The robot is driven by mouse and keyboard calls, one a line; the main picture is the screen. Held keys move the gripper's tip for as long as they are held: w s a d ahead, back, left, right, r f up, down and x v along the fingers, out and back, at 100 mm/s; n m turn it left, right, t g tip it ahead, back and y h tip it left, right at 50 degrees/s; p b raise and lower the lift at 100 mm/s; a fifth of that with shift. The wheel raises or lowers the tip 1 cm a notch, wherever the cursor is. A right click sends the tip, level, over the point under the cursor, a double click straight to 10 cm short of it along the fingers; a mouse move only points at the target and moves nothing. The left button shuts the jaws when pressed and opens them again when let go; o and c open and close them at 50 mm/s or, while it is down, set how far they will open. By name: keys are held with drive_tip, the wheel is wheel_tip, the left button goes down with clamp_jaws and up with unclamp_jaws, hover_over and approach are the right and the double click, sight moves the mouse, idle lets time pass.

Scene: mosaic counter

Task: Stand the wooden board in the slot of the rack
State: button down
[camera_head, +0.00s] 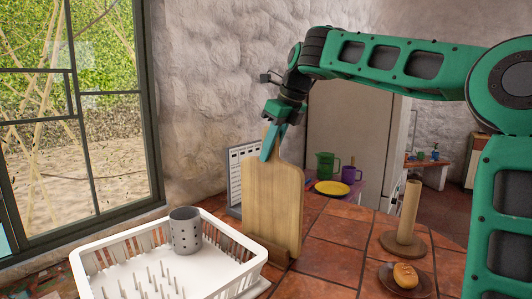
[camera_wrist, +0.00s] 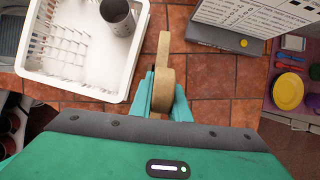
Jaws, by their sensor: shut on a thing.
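The wooden board (camera_head: 272,205) is upright, handle up, at the middle of the head view. My gripper (camera_head: 270,150) is shut on its handle from above. In the wrist view the board (camera_wrist: 164,60) shows nearly edge-on between my fingers (camera_wrist: 163,98). The white dish rack (camera_head: 85,262) with upright prongs stands at left, beside the board.
A grey perforated cup (camera_head: 185,230) stands in the white rack. A paper-towel post (camera_head: 408,212) and a bread roll on a plate (camera_head: 405,275) are to the right. A printed panel (camera_head: 235,170) stands behind the board. Bare tiles (camera_head: 335,257) lie right of the board.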

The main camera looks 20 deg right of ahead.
drive_tip(key=shift+f, duration=0.65)
drive_tip(key=c, duration=1.6)
unclamp_jaws()
drive_tip(key=v, duration=1)
drive_tip(key=shift+w+r, duration=0.1)
drive_tip(key=shift+r, duration=0.3)
